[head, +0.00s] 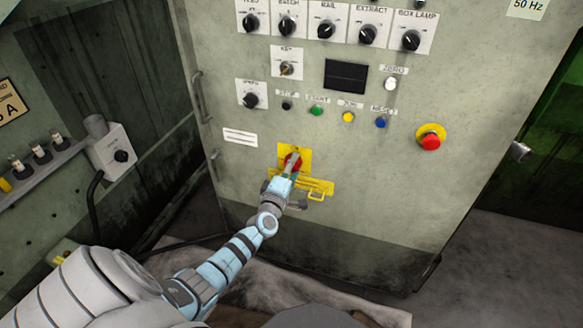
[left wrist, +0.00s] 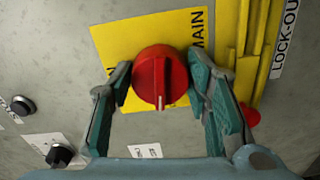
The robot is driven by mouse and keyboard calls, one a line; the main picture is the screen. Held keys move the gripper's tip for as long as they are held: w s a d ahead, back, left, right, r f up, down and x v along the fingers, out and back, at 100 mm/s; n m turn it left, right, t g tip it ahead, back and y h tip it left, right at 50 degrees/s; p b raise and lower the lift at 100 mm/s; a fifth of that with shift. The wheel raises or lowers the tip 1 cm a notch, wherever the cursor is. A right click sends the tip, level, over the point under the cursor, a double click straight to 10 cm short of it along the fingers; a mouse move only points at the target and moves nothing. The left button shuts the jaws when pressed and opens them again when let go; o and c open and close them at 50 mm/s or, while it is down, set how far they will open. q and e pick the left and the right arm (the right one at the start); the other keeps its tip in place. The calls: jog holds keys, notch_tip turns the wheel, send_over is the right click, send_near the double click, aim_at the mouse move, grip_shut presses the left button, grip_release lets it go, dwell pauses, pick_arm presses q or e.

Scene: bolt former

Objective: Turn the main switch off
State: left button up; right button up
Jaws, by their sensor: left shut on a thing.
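The main switch (head: 291,159) is a red round knob with a raised grip bar, on a yellow plate (head: 283,151) low on the cabinet front. In the left wrist view the red knob (left wrist: 149,78) sits in the middle, its white mark at the bottom of the picture. The word MAIN shows on the yellow plate (left wrist: 120,45). My left gripper (head: 288,170) is at the knob, shut on it; in the left wrist view its two teal fingers (left wrist: 160,82) are on either side of it. My right gripper is not in view.
A yellow lock-out bar (head: 317,187) lies just right of and below the switch. Above are black rotary knobs (head: 327,28), small coloured buttons and a red emergency stop button (head: 431,140). A cabinet handle (head: 202,96) is at the left edge.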

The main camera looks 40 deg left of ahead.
pick_arm(q)
jog(key=shift+n, duration=0.9)
jog(key=o, duration=1.2)
jog(key=shift+c, duration=0.2)
jog(key=shift+s, duration=0.1)
jog(key=v, duration=1.1)
jog(key=shift+s+d, duration=0.15)
jog(key=shift+s, duration=0.2)
